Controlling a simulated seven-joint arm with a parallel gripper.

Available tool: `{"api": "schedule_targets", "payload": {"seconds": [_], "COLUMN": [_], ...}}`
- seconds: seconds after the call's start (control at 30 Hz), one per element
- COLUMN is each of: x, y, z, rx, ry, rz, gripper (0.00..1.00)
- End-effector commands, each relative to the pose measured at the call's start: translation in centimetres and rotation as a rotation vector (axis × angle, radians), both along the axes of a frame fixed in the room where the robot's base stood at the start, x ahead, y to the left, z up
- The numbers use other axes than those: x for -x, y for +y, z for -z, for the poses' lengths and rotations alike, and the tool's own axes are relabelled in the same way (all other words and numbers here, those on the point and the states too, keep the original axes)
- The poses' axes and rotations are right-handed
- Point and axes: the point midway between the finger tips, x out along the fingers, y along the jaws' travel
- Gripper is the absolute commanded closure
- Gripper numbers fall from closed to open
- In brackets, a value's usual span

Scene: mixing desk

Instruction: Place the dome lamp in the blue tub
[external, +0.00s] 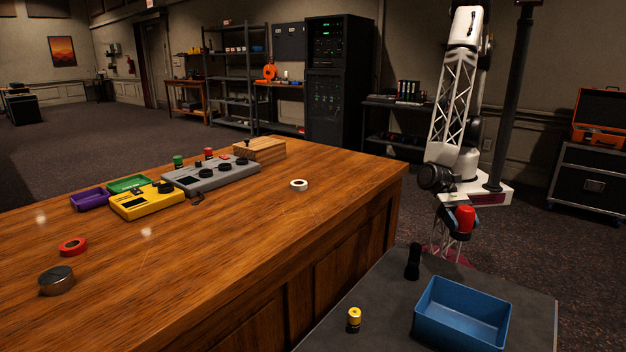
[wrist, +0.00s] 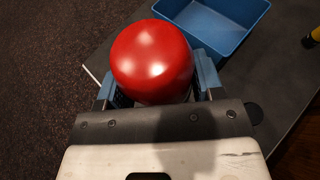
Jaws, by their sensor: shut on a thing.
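The dark side table (external: 385,300) also holds a yellow-topped battery (external: 354,320) and an upright black cylinder (external: 413,261) left of the tub. The wooden desk (external: 250,240) bears a tape roll (external: 299,185), mixing consoles (external: 212,175) and small trays (external: 90,199).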

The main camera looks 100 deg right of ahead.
Motion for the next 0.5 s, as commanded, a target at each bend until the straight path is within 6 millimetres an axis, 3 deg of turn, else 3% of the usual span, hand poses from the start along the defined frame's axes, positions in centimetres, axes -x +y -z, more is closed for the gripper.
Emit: {"api": "schedule_targets", "payload": {"seconds": [0.2, 0.5], "x": [1.6, 1.7], "y": [-0.6, -0.7], "z": [-0.4, -0.4], "rx": [-0.001, -0.001], "ry": [0.000, 0.000], "rz": [-0.022, -0.024], "gripper": [0.69, 0.69]}}
